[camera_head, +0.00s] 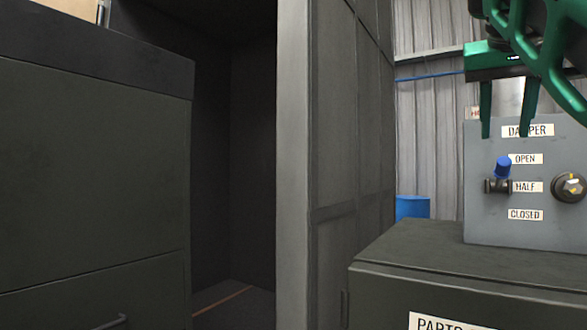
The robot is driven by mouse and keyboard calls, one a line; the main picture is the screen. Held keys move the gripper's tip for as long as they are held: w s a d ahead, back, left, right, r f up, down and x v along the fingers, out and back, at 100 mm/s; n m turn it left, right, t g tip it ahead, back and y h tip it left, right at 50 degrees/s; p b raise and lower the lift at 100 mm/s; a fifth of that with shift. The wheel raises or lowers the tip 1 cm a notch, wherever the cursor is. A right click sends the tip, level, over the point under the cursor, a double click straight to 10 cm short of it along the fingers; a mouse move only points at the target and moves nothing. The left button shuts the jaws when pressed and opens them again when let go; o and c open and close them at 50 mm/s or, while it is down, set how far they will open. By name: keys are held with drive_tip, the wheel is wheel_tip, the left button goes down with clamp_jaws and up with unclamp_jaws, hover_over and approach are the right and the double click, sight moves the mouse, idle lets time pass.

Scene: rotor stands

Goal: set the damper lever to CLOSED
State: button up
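A grey panel (492,225) labelled DAMPER stands on a dark cabinet at the right. Its damper lever (502,168) has a blue grip and a dark pivot (497,186). The grip points up, tilted slightly right, beside the OPEN label (525,159). The HALF label (526,187) is level with the pivot, and the CLOSED label (525,215) is below it. My green gripper (506,134) is at the upper right, fingers pointing down and apart, with nothing between them. Its fingertips appear above the lever in the picture; how far they are from the panel is unclear.
A dark round fitting with a brass-coloured centre (571,187) is on the panel right of the lever. The dark parts cabinet (395,285) is below. A tall grey cabinet (345,120) stands left of it, and a blue drum (412,207) is behind.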

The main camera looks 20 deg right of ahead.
sight(504, 159)
drive_tip(key=x, duration=0.9)
drive_tip(key=shift+d+f, duration=0.3)
drive_tip(key=shift+d, duration=0.1)
drive_tip(key=shift+c, duration=0.7)
clamp_jaws()
